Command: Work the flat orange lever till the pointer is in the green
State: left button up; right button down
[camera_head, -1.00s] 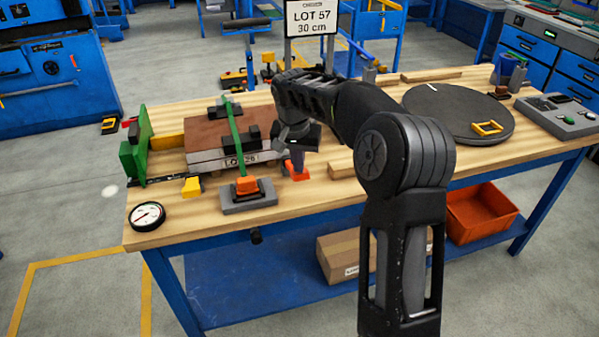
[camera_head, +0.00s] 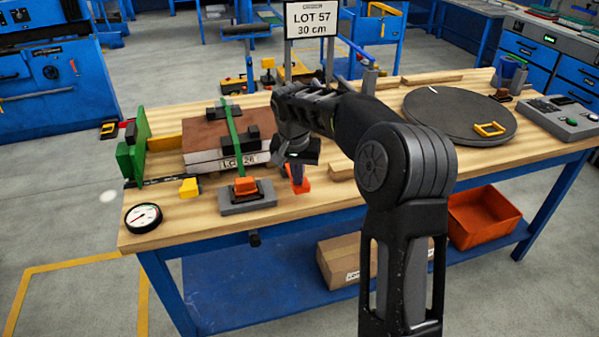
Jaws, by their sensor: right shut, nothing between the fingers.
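A flat orange lever (camera_head: 245,186) sits on a grey block (camera_head: 247,201) at the table's front edge. A green strap (camera_head: 234,135) runs from that block over a stacked panel (camera_head: 212,152). A round white dial gauge (camera_head: 143,217) lies at the front left corner; its pointer and coloured zones are too small to read. My right gripper (camera_head: 298,180) is shut and empty, pointing down to the right of the lever and apart from it. Its tips are beside a small orange piece (camera_head: 304,187), partly hidden; I cannot tell if they touch it. My left gripper is out of view.
A green end stop (camera_head: 133,155) and a yellow piece (camera_head: 189,188) stand left of the lever. A dark round turntable (camera_head: 455,115) with a yellow handle and a grey control box (camera_head: 562,117) are at the right. A lot sign (camera_head: 311,20) stands behind.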

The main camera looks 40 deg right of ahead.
jog(key=shift+s+a+r+b, duration=0.15)
jog(key=shift+s+a+r, duration=0.05)
jog(key=shift+s+a, duration=0.3)
jog(key=shift+s+a+r+b, duration=0.15)
jog(key=shift+s+a, duration=0.25)
jog(key=shift+a, duration=0.15)
jog(key=shift+r, duration=0.4)
jog(key=v, duration=0.7)
dwell(0.7)
